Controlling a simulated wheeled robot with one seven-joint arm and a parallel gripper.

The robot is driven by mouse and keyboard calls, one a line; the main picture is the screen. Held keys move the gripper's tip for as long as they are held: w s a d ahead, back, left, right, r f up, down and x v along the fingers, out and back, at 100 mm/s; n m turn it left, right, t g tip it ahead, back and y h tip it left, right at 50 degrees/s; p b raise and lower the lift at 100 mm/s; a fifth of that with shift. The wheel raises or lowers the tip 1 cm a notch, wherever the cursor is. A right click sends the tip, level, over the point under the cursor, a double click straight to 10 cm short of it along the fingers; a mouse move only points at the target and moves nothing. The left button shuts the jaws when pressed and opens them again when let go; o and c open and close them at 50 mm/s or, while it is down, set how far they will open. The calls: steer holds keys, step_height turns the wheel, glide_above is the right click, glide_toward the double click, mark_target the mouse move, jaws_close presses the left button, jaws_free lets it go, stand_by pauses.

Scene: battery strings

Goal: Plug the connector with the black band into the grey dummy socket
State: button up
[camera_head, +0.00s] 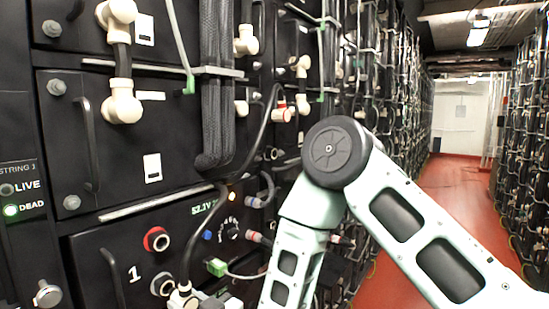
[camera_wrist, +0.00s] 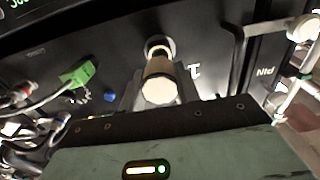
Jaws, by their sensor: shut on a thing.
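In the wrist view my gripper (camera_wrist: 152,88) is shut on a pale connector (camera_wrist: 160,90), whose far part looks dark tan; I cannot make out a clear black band. The connector points at a round grey-rimmed socket (camera_wrist: 158,45) beside the numeral 1, and its far end overlaps the rim. I cannot tell whether it has entered. In the head view a round grey-rimmed socket (camera_head: 163,284) sits below a red-ringed socket (camera_head: 156,240). The pale connector (camera_head: 185,297) is just right of it, with a black cable rising from it. My fingertips are hidden there.
A green plug (camera_head: 215,267) with a grey cable is close to the right; it also shows in the wrist view (camera_wrist: 75,75). A handle (camera_head: 113,280) is on the left. The STRING 1 panel (camera_head: 15,190) has its DEAD lamp lit green. The red aisle floor (camera_head: 450,190) is clear.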

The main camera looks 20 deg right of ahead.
steer(key=shift+b+v, duration=0.75)
steer(key=shift+v, duration=1.75)
steer(key=shift+r, duration=0.15)
